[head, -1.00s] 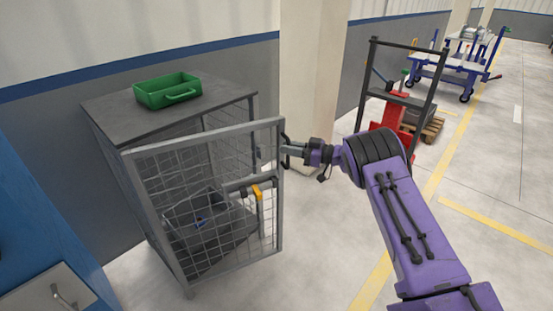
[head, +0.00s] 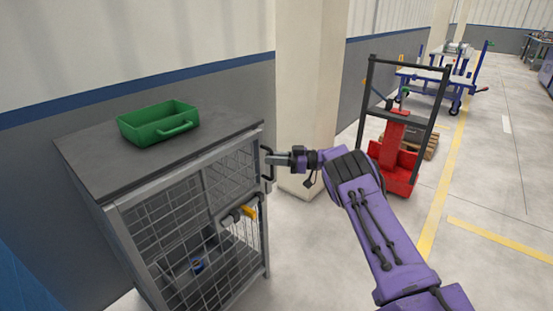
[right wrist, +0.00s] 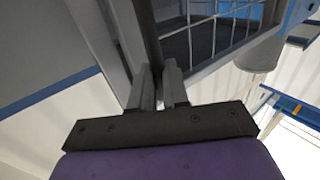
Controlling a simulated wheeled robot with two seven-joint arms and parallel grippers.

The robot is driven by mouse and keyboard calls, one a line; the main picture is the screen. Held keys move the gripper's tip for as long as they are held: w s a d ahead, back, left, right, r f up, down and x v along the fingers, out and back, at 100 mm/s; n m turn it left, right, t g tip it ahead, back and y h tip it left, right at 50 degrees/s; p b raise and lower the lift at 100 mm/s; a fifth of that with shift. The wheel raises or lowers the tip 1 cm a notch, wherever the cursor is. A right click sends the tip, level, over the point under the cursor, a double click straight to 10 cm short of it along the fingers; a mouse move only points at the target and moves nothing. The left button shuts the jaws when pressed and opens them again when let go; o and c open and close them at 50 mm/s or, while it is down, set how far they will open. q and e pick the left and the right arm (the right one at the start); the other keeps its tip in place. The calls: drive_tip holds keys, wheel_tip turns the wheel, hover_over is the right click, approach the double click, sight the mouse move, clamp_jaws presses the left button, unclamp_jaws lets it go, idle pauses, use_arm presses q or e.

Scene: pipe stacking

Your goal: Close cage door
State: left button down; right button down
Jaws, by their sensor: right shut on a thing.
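The grey wire-mesh cage door (head: 185,172) is on the front of the cage, close to its frame in the head view. I cannot tell whether a narrow gap is left. A black handle (head: 268,163) sits at the door's right edge. My right gripper (head: 272,160) comes from the right and is shut on this handle. In the right wrist view, the two fingers (right wrist: 160,85) are on either side of the dark handle bar (right wrist: 148,30), with the door's mesh (right wrist: 215,25) beyond. A yellow-tipped latch (head: 249,212) shows mid-door. My left gripper is out of view.
The cage's dark top (head: 85,165) carries a green tray (head: 157,123). A pale pillar (head: 308,90) stands just behind the gripper. A red stacker (head: 397,160) and blue carts (head: 425,85) are farther right. The floor at right is open.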

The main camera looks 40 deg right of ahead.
drive_tip(key=shift+w+a+r, duration=0.3)
drive_tip(key=shift+a+r, duration=0.15)
drive_tip(key=shift+r, duration=0.05)
drive_tip(key=c, duration=1.3)
unclamp_jaws()
drive_tip(key=shift+w, duration=0.15)
drive_tip(key=shift+o, duration=0.4)
drive_tip(key=shift+w+a+f, duration=0.15)
drive_tip(key=shift+w+a, duration=0.05)
drive_tip(key=shift+w, duration=0.1)
drive_tip(key=shift+s, duration=0.1)
drive_tip(key=shift+s+d+f, duration=0.1)
drive_tip(key=shift+s+f, duration=0.05)
drive_tip(key=shift+f, duration=0.1)
drive_tip(key=shift+s+d+f, duration=0.1)
drive_tip(key=shift+d, duration=0.15)
drive_tip(key=v, duration=1)
drive_tip(key=shift+r, duration=0.35)
